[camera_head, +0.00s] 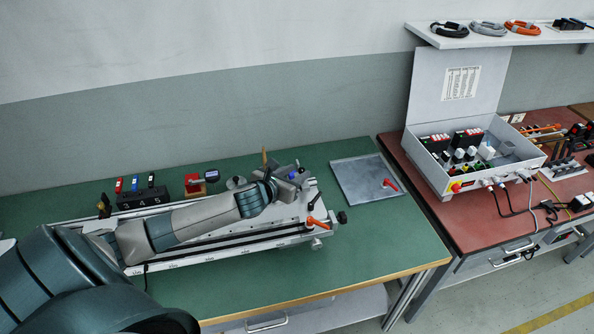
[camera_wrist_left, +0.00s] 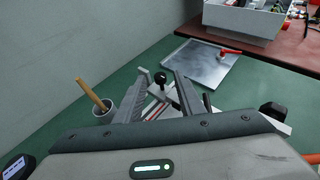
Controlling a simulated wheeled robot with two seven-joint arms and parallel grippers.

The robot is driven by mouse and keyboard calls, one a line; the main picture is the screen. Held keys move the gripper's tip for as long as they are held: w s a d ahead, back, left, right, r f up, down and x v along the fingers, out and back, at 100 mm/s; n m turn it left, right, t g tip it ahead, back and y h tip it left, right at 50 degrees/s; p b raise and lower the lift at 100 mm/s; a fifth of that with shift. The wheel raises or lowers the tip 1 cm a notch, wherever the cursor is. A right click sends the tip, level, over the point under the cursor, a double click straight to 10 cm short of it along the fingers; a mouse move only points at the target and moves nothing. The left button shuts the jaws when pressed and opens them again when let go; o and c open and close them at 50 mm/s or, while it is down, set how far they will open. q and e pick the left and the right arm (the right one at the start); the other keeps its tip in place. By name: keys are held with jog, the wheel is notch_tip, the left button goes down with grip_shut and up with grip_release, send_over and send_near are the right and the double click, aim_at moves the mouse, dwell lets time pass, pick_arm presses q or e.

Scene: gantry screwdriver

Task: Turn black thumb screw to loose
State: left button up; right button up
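A black round knob on a short stem, which looks like the black thumb screw (camera_wrist_left: 160,78), shows between my left gripper's fingers in the left wrist view. My left gripper (camera_wrist_left: 166,92) is open, its two grey fingers spread on either side of the knob. I cannot tell whether either finger touches it. In the head view my left gripper (camera_head: 290,177) is over the far right part of the pale rail fixture (camera_head: 215,255), and the knob is hard to make out there. Another black knob (camera_head: 342,217) is at the fixture's right end. My right gripper is not in view.
An orange lever (camera_head: 315,221) and a black lever (camera_head: 313,200) stand near the gripper. A metal tray (camera_head: 355,182) with a red-handled piece (camera_head: 390,185) lies to the right. A cup with a wooden stick (camera_wrist_left: 105,106) is left of the fingers. The front green tabletop is clear.

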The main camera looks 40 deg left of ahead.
pick_arm(q)
jog(key=shift+w+f, duration=0.2)
jog(key=shift+w, duration=0.25)
jog(key=shift+c, duration=0.5)
grip_shut()
